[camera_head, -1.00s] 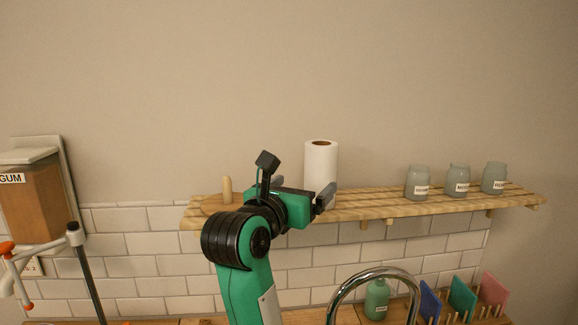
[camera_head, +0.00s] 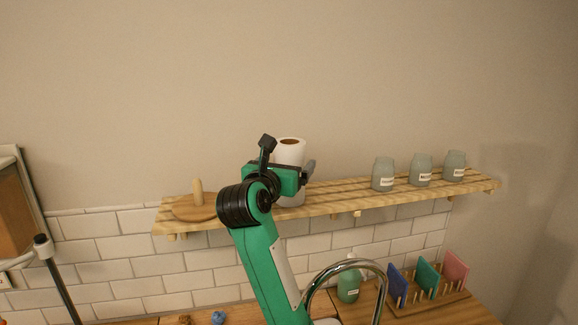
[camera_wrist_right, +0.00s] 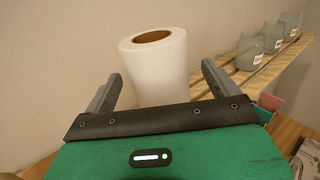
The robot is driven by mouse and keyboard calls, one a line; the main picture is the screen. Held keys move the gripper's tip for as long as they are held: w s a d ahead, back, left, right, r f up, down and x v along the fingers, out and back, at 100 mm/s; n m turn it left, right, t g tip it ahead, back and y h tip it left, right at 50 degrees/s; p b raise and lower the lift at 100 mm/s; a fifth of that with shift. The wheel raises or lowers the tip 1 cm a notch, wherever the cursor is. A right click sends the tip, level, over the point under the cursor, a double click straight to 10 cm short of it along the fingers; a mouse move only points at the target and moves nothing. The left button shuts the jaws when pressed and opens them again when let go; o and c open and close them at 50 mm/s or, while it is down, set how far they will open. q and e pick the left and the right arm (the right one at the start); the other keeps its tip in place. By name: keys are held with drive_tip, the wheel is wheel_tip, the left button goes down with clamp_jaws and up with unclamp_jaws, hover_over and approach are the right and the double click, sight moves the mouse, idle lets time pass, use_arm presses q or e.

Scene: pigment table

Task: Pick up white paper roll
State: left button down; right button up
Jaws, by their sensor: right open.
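The white paper roll (camera_head: 290,152) stands upright on the wooden wall shelf, with its brown core showing at the top. My right gripper (camera_head: 304,178) is in front of it and hides the roll's middle. In the right wrist view the roll (camera_wrist_right: 158,72) stands ahead, between the lines of the two open fingers of my right gripper (camera_wrist_right: 160,88). Its lower part is hidden behind the gripper body. Whether the fingers touch the roll cannot be told. My left gripper is not in view.
The slatted shelf (camera_head: 340,203) also holds a round wooden holder with a peg (camera_head: 197,192) at left and three glass jars (camera_head: 420,171) at right. Below are a chrome faucet (camera_head: 345,265), a green bottle (camera_head: 348,287) and a rack of coloured boards (camera_head: 428,277).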

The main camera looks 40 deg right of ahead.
drive_tip(key=p+x, duration=0.1)
drive_tip(key=x, duration=0.1)
drive_tip(key=shift+w+d+r, duration=0.15)
drive_tip(key=shift+w+d, duration=0.2)
drive_tip(key=shift+d, duration=0.25)
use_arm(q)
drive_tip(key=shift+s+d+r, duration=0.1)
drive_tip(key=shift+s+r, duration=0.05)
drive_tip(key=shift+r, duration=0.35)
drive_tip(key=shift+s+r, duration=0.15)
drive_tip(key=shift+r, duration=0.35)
use_arm(e)
drive_tip(key=shift+a, duration=0.1)
drive_tip(key=c, duration=1.1)
